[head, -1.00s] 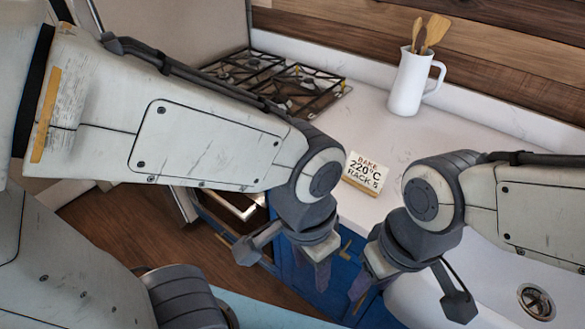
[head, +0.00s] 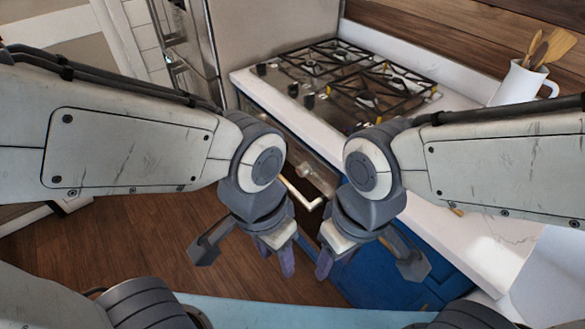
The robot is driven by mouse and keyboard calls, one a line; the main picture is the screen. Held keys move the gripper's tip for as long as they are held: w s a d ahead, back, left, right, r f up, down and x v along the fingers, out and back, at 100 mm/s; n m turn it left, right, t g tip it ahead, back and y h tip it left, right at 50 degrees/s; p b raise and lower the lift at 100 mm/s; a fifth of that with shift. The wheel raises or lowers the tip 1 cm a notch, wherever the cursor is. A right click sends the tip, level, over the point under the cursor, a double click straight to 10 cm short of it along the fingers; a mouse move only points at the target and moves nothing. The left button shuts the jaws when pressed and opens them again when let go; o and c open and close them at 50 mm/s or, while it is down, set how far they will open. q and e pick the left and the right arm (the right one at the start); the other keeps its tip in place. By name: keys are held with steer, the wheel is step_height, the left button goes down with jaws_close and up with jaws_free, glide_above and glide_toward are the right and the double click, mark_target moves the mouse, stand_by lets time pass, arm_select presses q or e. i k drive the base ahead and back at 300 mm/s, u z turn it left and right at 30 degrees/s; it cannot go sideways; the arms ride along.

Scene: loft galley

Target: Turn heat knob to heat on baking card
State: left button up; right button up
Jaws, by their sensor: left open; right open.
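The gas cooktop (head: 345,85) is set in the counter at the upper middle, with several dark knobs (head: 293,90) along its front left edge. I cannot tell which knob sets the heat. An oven front with a pale handle (head: 302,193) shows below it, partly hidden by my arms. My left gripper (head: 277,257) is open and empty, hanging in front of the oven. My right gripper (head: 337,257) is open and empty just right of it. Both are apart from the knobs. The baking card cannot be made out; my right arm covers part of the counter.
A white jug (head: 520,84) with wooden utensils stands at the right back. Blue cabinets (head: 385,250) lie below the white counter (head: 487,240). A tall steel appliance (head: 245,35) stands left of the cooktop. Wooden floor (head: 150,245) is open at the left.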

mark_target(305, 169)
steer(key=u, duration=0.05)
steer(key=k, duration=0.45)
steer(key=z, duration=0.85)
steer(key=i, duration=0.7)
steer(key=u, duration=2.45)
